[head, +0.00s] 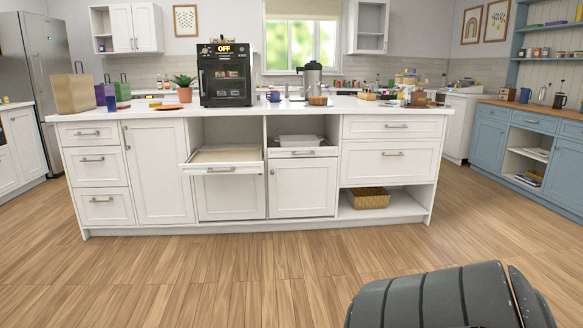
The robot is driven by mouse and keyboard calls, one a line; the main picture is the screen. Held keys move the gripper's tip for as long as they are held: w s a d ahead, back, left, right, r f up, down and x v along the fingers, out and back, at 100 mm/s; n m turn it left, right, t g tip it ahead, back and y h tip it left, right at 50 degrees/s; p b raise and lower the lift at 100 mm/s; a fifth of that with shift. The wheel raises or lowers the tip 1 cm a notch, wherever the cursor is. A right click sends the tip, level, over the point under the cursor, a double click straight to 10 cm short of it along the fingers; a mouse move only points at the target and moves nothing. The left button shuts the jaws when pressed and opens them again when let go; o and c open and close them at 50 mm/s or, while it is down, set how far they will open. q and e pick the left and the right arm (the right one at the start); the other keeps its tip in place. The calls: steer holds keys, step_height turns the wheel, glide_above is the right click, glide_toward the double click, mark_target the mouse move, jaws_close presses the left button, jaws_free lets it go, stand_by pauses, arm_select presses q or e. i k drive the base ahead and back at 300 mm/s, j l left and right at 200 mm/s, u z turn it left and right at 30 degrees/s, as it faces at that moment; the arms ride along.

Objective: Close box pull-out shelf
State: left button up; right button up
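A white pull-out shelf (222,168) in the island's middle is slid out toward me, with a flat, bare light wood top. Just right of it, a second white shelf front (302,153) sits in an open bay, and looks less far out or flush. A pale box (300,141) rests in that bay above the front. Neither of my grippers is in view.
The white island (155,170) stands across the room with wide clear wood floor before it. A black oven (225,75) stands on its counter above the extended shelf. A wicker basket (369,198) sits in the low right bay. A dark grey part of my body shows at bottom right.

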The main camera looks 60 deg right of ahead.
mark_target(226, 159)
steer(key=k+l+z, duration=0.1)
steer(key=z, duration=1.4)
steer(key=i+l+z, duration=0.1)
steer(key=i, duration=0.15)
